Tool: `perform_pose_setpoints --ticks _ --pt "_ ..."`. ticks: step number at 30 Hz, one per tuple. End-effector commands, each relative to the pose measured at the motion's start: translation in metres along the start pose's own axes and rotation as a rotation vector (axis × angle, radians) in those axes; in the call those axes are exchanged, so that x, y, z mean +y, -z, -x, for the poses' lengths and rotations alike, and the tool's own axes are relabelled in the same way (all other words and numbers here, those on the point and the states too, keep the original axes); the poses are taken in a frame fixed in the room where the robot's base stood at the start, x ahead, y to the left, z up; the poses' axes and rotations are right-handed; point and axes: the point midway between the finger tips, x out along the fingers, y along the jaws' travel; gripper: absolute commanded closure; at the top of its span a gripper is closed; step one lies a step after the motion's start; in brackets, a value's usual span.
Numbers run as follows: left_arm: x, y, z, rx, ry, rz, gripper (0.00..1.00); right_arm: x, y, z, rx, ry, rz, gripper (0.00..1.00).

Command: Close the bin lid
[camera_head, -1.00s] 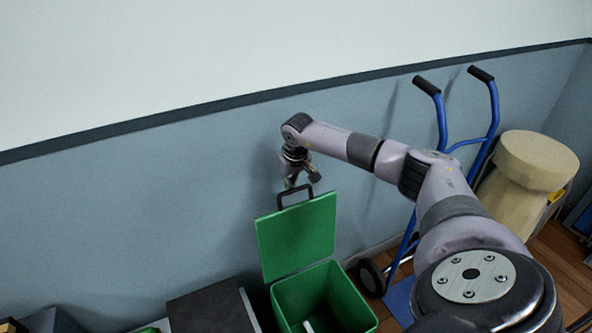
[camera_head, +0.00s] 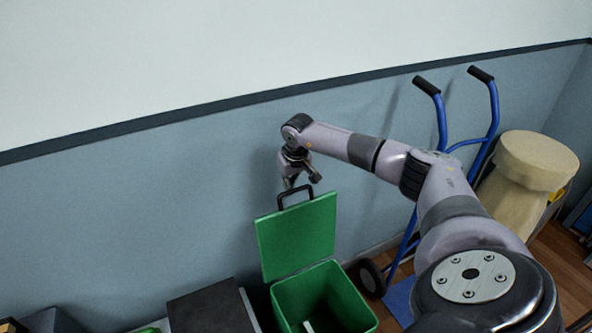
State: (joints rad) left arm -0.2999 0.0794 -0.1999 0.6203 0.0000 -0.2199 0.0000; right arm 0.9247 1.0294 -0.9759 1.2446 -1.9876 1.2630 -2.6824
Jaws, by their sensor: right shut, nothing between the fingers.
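The green bin (camera_head: 322,298) stands on the floor at the bottom middle, with a small pale item inside. Its green lid (camera_head: 297,238) is open and stands upright at the back of the bin, near the wall. A dark handle (camera_head: 294,190) sticks up from the lid's top edge. My right gripper (camera_head: 301,184) is shut and empty, pointing down at the handle. It overlaps the handle in the picture; I cannot tell whether they touch. My left gripper is not in view.
A blue hand truck (camera_head: 490,128) leans by the wall to the right, beside a beige drum-like object (camera_head: 531,172). A dark box top (camera_head: 210,311) lies left of the bin. The blue-grey wall (camera_head: 130,230) rises close behind the lid.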

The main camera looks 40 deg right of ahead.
Motion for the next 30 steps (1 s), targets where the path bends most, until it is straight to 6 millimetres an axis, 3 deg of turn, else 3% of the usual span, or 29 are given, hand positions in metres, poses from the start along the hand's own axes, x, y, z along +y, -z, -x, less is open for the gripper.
perform_pose_setpoints --ticks 30 --pt "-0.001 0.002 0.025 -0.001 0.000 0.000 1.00 0.001 -0.082 0.008 -0.004 -0.002 0.001 1.00"
